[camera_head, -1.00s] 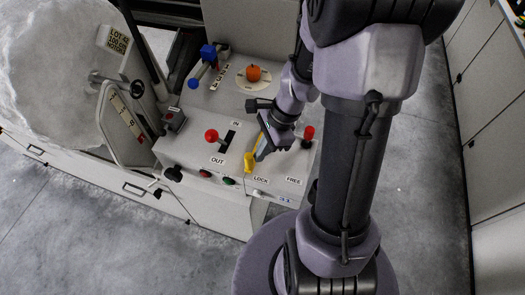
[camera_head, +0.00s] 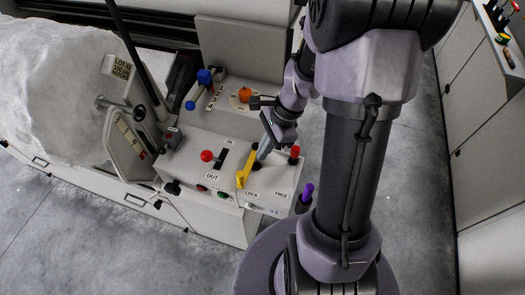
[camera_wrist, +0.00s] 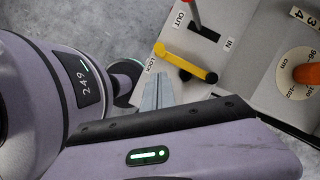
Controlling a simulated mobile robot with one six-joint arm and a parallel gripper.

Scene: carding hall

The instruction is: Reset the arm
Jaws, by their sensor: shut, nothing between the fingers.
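My arm (camera_head: 345,170) reaches over the right part of a grey console, bent at the elbow. My gripper (camera_head: 262,153) is shut and empty, its grey fingers pointing down beside the yellow lever (camera_head: 247,168) near the LOCK label. In the wrist view the shut fingers (camera_wrist: 158,88) are next to the yellow lever (camera_wrist: 184,61), just off its lower side. I cannot tell whether they touch it. The red-knobbed lever (camera_head: 207,156) stands by the IN/OUT slot. A second red knob (camera_head: 294,152) is right of my gripper, near FREE.
An orange knob (camera_head: 245,94) on a round dial and a blue-handled part (camera_head: 204,76) are at the console's back. A large white fibre roll (camera_head: 60,80) is left. A purple-topped handle (camera_head: 306,192) is beside my arm. Grey cabinets stand right; floor between is clear.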

